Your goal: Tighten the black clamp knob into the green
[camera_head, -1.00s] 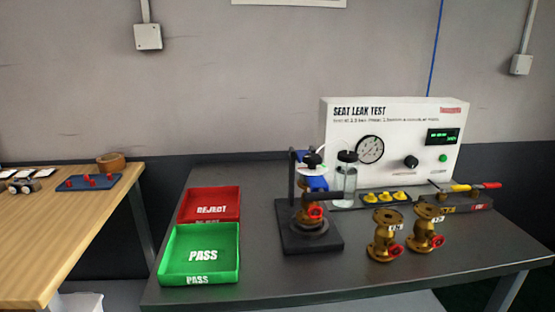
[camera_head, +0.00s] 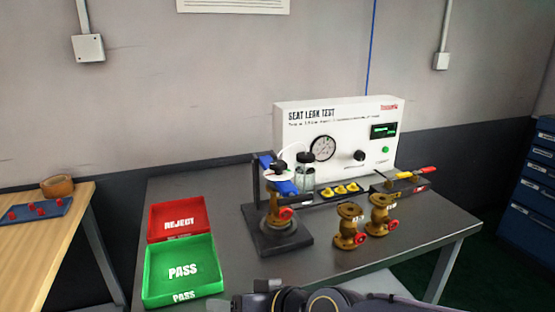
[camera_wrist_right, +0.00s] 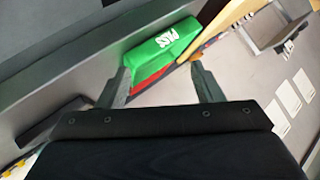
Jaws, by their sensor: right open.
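The black clamp knob (camera_head: 279,167) sits on top of the dark test stand (camera_head: 278,241), above a white disc and a blue part. A brass valve (camera_head: 273,213) with a red handwheel is in the stand under it. I cannot make out a green band at the knob at this size. My right gripper (camera_head: 240,301) is at the bottom edge of the head view, well in front of the stand and apart from the knob. In the right wrist view its two fingers (camera_wrist_right: 161,86) are spread, with nothing between them. My left gripper is not in view.
The green PASS tray (camera_head: 183,270) and red REJECT tray (camera_head: 176,221) lie left of the stand. Two brass valves (camera_head: 349,228) stand to its right. The white SEAT LEAK TEST panel (camera_head: 345,135) and a glass jar (camera_head: 305,178) are behind. A wooden bench (camera_head: 60,240) is at left.

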